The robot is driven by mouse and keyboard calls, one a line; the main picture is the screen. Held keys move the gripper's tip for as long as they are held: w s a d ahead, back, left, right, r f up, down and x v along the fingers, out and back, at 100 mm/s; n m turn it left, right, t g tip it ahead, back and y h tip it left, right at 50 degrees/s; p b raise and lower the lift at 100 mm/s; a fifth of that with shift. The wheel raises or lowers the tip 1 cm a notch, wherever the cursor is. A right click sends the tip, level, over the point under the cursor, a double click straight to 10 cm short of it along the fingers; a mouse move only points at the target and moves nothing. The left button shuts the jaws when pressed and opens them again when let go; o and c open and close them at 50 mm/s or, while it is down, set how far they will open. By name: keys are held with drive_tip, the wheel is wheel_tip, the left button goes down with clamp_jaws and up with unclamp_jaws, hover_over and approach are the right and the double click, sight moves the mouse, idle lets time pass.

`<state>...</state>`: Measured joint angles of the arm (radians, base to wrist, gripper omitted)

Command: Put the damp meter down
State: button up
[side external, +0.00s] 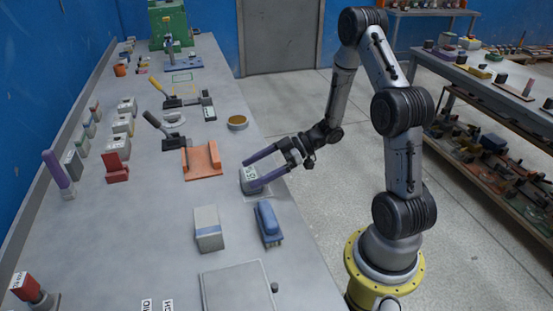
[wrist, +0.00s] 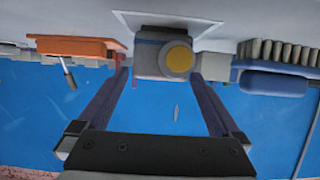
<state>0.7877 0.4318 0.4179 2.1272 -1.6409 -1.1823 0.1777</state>
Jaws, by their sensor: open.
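The damp meter (side external: 251,179) is a small grey device with a pale display. It sits on the bench near the front edge. In the wrist view it shows as a grey-blue box (wrist: 149,62) with a round yellow face, against a pale square patch (wrist: 205,25) on the bench. My gripper (side external: 247,176) reaches in from the right, low over the bench edge. Its two long purple fingers are apart, one on each side of the meter, also in the wrist view (wrist: 159,74).
An orange fixture (side external: 203,160) stands to the left of the meter. A blue-handled brush (side external: 268,222) and a grey box (side external: 208,228) lie nearer the camera. A round brown-topped dish (side external: 238,122) is farther back. Toggle clamps and small blocks occupy the far side.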

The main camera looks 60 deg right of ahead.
drive_tip(key=v, duration=1)
drive_tip(key=w+d+r+m+t+h, duration=0.1)
drive_tip(key=w+d+r+h, duration=0.3)
drive_tip(key=w+r+h, duration=0.3)
wheel_tip(320, 180, up, 7)
drive_tip(key=m+h, duration=0.4)
drive_tip(key=h, duration=0.2)
drive_tip(key=s+a+f+m+g+y, duration=0.1)
drive_tip(key=s+a+m+g+y, duration=0.2)
drive_tip(key=s+a, duration=1.5)
drive_tip(key=s+m+g, duration=0.1)
drive_tip(key=s, duration=0.1)
drive_tip(key=shift+s+g+y, duration=0.25)
drive_tip(key=shift+g+y, duration=0.05)
drive_tip(key=shift+g, duration=0.1)
